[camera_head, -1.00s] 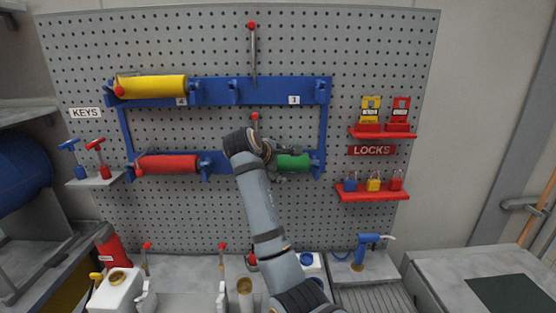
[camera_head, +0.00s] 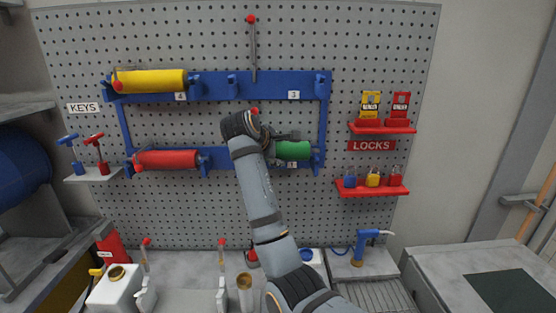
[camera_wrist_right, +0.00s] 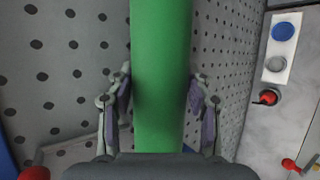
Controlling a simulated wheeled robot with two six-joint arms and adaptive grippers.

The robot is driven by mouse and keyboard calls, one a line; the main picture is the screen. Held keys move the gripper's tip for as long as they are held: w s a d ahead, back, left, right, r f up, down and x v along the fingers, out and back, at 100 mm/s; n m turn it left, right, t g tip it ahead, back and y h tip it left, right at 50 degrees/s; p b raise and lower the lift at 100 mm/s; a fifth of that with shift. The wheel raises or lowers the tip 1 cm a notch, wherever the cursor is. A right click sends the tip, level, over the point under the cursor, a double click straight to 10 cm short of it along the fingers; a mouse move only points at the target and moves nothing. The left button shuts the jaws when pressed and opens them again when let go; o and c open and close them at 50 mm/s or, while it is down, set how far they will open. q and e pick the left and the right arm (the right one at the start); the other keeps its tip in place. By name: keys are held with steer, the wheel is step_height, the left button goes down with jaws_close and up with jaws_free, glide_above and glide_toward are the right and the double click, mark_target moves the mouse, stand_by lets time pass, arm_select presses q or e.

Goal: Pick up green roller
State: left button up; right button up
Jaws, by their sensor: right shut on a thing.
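The green roller (camera_head: 294,151) is at the lower right of the blue rack (camera_head: 212,87) on the pegboard, its left part hidden behind my right gripper and wrist. My right gripper (camera_head: 283,148) is at the roller. In the right wrist view the roller (camera_wrist_right: 161,75) runs lengthwise between the two fingers of the gripper (camera_wrist_right: 160,100), which are shut on it. Whether the roller is clear of its rack holders cannot be told. My left gripper is not in view.
A yellow roller (camera_head: 150,82) and a red roller (camera_head: 167,160) hang on the rack's left side. Red shelves with locks (camera_head: 372,189) are at right. A key shelf (camera_head: 95,173) is at left. A bench with bottles and a blue tool (camera_head: 364,245) lies below.

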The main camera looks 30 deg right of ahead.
steer(key=s+a+r+b, duration=0.1)
steer(key=s+a+r, duration=0.4)
steer(key=r, duration=0.2)
steer(key=s+a+r, duration=0.5)
steer(key=r, duration=0.3)
steer(key=shift+r+b, duration=0.2)
steer(key=shift+b, duration=0.15)
steer(key=shift+s, duration=0.1)
